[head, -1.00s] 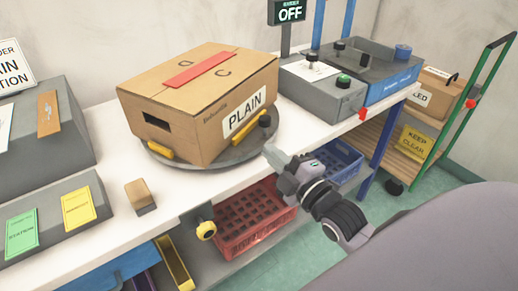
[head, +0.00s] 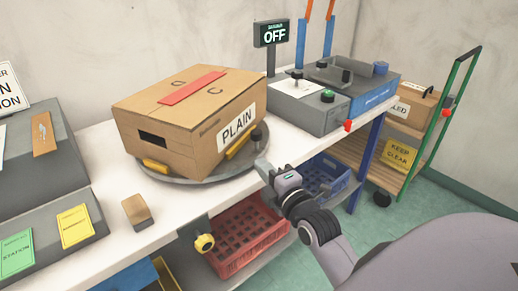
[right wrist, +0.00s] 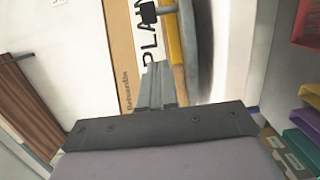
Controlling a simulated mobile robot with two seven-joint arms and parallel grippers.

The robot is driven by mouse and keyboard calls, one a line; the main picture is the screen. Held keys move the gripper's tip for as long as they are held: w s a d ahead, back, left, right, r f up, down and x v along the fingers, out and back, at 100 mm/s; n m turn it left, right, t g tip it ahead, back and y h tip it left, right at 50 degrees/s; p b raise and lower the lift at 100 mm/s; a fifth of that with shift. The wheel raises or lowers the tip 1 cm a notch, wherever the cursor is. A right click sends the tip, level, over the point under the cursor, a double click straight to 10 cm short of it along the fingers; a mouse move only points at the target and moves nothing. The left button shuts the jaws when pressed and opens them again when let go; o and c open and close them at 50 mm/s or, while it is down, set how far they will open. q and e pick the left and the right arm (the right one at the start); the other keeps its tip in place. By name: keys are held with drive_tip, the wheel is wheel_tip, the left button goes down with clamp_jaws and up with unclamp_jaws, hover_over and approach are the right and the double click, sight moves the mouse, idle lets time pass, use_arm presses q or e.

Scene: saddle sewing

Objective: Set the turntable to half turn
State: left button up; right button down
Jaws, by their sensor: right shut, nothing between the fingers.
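The round grey turntable (head: 205,178) lies on the white bench and carries a cardboard box (head: 185,115) labelled PLAIN. Yellow blocks (head: 155,165) sit at the box's base. A dark knob (head: 257,135) stands up at the turntable's right edge. My right gripper (head: 262,168) is shut and empty, just in front of the turntable's right side and below the knob. In the right wrist view its shut fingers (right wrist: 155,85) point toward the box's PLAIN label (right wrist: 150,40), with a dark knob end (right wrist: 149,13) beyond them. Contact cannot be told. My left gripper is not in view.
A grey unit (head: 310,105) with knobs and a blue tray stand to the right, under a sign reading OFF (head: 272,33). A small wooden block (head: 138,211) lies at the bench's front. Red (head: 245,235) and blue (head: 322,178) crates are below. A green-framed cart (head: 440,120) is at right.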

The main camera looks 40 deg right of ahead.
sight(260, 149)
drive_tip(key=w+d, duration=0.1)
drive_tip(key=w, duration=0.3)
drive_tip(key=w+d, duration=0.1)
drive_tip(key=w, duration=0.1)
drive_tip(key=shift+w+d, duration=0.2)
drive_tip(key=shift+d, duration=0.15)
drive_tip(key=shift+w+d, duration=0.3)
drive_tip(key=shift+d, duration=0.1)
drive_tip(key=shift+d, duration=0.1)
